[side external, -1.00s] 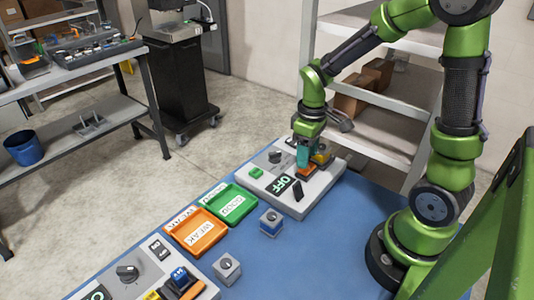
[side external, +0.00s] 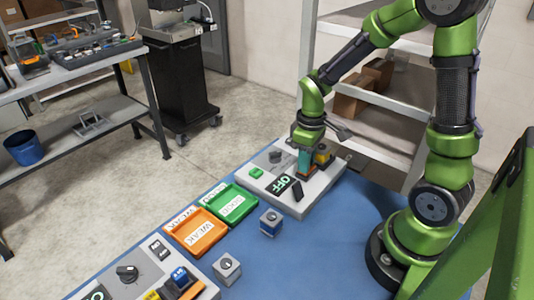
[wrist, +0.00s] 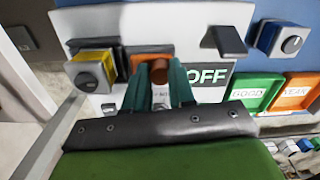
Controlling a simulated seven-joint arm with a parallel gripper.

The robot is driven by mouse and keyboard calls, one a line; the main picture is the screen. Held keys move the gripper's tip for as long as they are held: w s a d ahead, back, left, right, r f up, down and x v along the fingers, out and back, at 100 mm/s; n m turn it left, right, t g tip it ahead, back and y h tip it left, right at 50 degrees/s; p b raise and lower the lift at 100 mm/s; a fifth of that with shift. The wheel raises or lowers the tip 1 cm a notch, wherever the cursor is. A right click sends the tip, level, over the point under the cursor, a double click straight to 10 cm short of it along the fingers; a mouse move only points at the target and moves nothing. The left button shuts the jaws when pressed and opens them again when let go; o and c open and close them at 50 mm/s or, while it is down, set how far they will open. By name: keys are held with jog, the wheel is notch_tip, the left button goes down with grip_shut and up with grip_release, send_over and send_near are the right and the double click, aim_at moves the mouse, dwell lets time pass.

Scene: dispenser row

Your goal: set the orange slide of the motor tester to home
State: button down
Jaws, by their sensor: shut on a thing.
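The motor tester is the grey panel (side external: 325,198) at the far end of the blue table, with a black and white OFF sign (side external: 284,186). Its orange slide (wrist: 139,57) shows in the wrist view, left of the OFF sign, with a rounded orange-brown knob between my fingers. My gripper (wrist: 159,72) has teal fingers and is shut on this knob, one finger on each side. In the side view my gripper (side external: 305,168) points down at the panel and hides most of the slide. The slide's exact position along its track and any home mark are hidden.
A yellow block with a dial (wrist: 88,70) sits close left of the slide in the wrist view. A dark lever (wrist: 228,40) stands to the right. Green (side external: 236,198) and orange trays (side external: 190,238) and small dial blocks (side external: 270,222) lie nearer on the table.

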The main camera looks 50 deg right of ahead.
jog(key=shift+d, duration=1.55)
jog(key=c, duration=0.9)
grip_release()
jog(key=shift+c, duration=0.2)
